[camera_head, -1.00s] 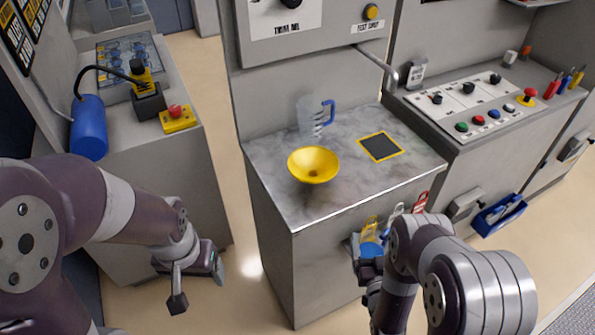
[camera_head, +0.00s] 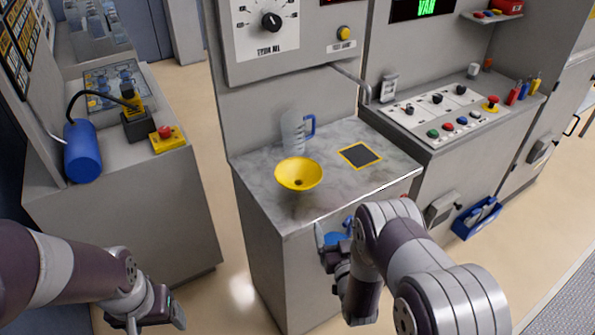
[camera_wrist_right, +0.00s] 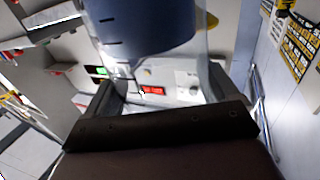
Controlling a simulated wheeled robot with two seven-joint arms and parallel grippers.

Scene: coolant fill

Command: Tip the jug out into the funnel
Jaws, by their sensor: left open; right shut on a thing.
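The yellow funnel (camera_head: 298,174) stands on the marbled counter (camera_head: 340,188). A clear jug with a blue handle (camera_head: 293,132) stands upright behind it. My right gripper (camera_head: 338,256) is shut on a second clear jug with blue liquid (camera_head: 336,238), in front of the counter's front edge, lower right of the funnel in the picture. In the right wrist view this jug (camera_wrist_right: 150,35) fills the upper middle between the fingers of my right gripper (camera_wrist_right: 160,92). My arm partly hides it in the head view. My left gripper (camera_head: 152,322) is open and empty at the bottom left.
A dark square pad with a yellow border (camera_head: 360,155) lies right of the funnel. A spout (camera_head: 352,80) hangs from the dial panel (camera_head: 275,40). A button console (camera_head: 445,115) is at right; a blue cylinder (camera_head: 82,152) is on the left cabinet. Floor between the cabinets is clear.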

